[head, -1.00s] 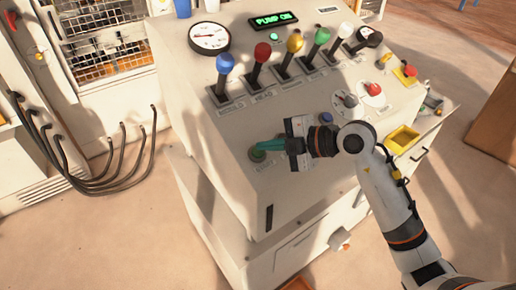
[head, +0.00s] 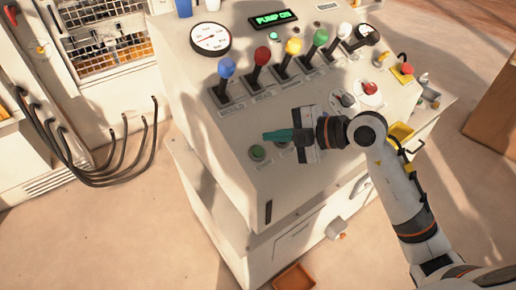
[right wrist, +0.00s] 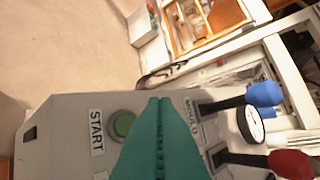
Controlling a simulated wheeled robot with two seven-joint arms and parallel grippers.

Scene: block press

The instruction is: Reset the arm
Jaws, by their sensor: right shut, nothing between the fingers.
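My right gripper (head: 268,135) is over the sloped front of the control panel (head: 235,110) in the head view, with its teal fingers together and empty. The green START button (head: 258,152) lies just below the fingertips, and the fingers look apart from it. In the right wrist view the shut fingers (right wrist: 160,105) point up the middle, with the green button (right wrist: 124,124) and its START label to their left. My left gripper is not in the head view.
Levers with blue (head: 226,68), red (head: 262,54), yellow (head: 293,46), green (head: 320,37) and white knobs stand in a row behind my gripper. A gauge (head: 210,38) and a lit PUMP ON display (head: 273,19) sit above. An orange tray (head: 294,277) lies on the floor.

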